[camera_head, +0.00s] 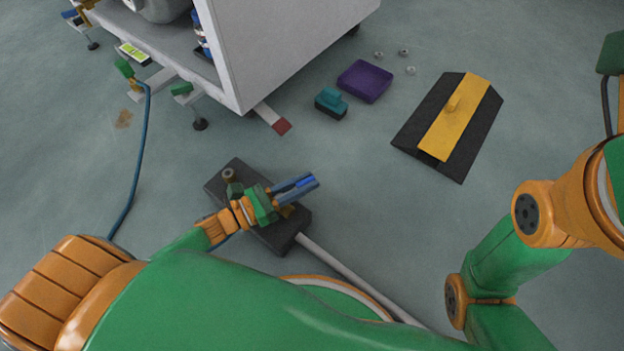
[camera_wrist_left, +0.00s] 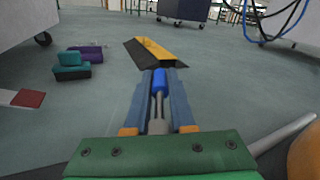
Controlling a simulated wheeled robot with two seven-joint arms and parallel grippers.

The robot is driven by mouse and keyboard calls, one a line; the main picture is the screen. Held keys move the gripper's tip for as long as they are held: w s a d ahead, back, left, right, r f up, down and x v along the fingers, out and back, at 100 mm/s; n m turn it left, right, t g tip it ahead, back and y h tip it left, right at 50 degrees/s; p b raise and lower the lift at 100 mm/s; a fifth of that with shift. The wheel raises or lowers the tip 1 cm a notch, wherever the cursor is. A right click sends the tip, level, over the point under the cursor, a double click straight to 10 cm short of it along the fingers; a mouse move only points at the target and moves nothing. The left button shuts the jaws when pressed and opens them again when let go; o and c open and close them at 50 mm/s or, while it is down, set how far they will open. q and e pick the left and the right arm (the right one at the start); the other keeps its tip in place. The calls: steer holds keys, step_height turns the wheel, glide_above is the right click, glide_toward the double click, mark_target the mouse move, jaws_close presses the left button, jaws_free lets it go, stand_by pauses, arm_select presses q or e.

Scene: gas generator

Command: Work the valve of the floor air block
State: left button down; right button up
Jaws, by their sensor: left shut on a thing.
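The floor air block (camera_head: 222,184) is a dark, long block lying on the floor under my left gripper, partly hidden by it. It has a round brass-like fitting (camera_head: 229,174) on its far left end. My left gripper (camera_head: 305,184) is above the block, its blue fingers pointing right. In the left wrist view the fingers (camera_wrist_left: 159,88) are shut on the valve handle (camera_wrist_left: 159,79), a blue grip on a grey metal stem. The handle sits between both fingers. My right arm shows at the right, but its gripper is not in view.
A grey pipe (camera_head: 345,270) leaves the block towards the lower right. A white cabinet (camera_head: 270,50) stands behind. A teal block (camera_head: 331,103), a purple box (camera_head: 365,81) and a black-yellow ramp (camera_head: 448,125) lie on the floor. A blue hose (camera_head: 139,165) runs along the left.

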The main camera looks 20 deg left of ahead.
arm_select(q)
steer(key=c, duration=0.8)
jaws_free()
steer(key=shift+o, duration=0.2)
steer(key=p+v, duration=0.1)
steer(key=v, duration=0.6)
steer(key=shift+s+p, duration=0.1)
steer(key=shift+p, duration=0.3)
